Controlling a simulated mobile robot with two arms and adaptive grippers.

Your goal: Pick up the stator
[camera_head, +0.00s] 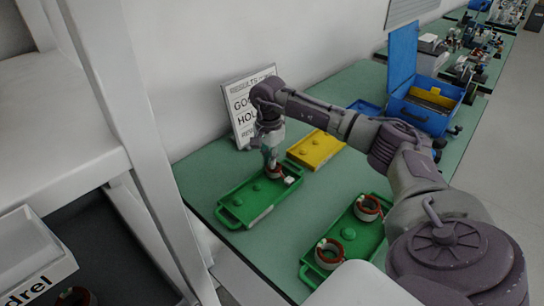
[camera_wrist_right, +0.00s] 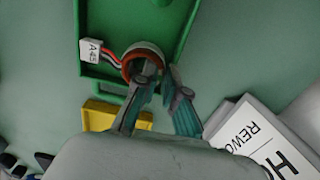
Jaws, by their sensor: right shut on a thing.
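A stator (camera_wrist_right: 143,58), a metal ring with reddish-orange windings, is at the far end of the left green tray (camera_head: 232,212). Wires run from it to a white connector marked A45 (camera_wrist_right: 91,50). My right gripper (camera_wrist_right: 160,76) is shut on this stator, with one finger at the ring's opening and the other at its outer side. In the head view my right gripper (camera_head: 271,160) points down and mostly covers the stator. I cannot tell whether the stator touches the tray. Two more stators (camera_head: 329,253) (camera_head: 368,207) stand on the right green tray (camera_head: 372,240). My left gripper is out of view.
A yellow tray (camera_head: 322,148) lies just behind. A sign (camera_head: 240,108) leans at the wall. An open blue case (camera_head: 425,115) stands farther back right. A white shelf post (camera_head: 120,110) and bin (camera_head: 35,265) are at left. Green table top is bare between the trays.

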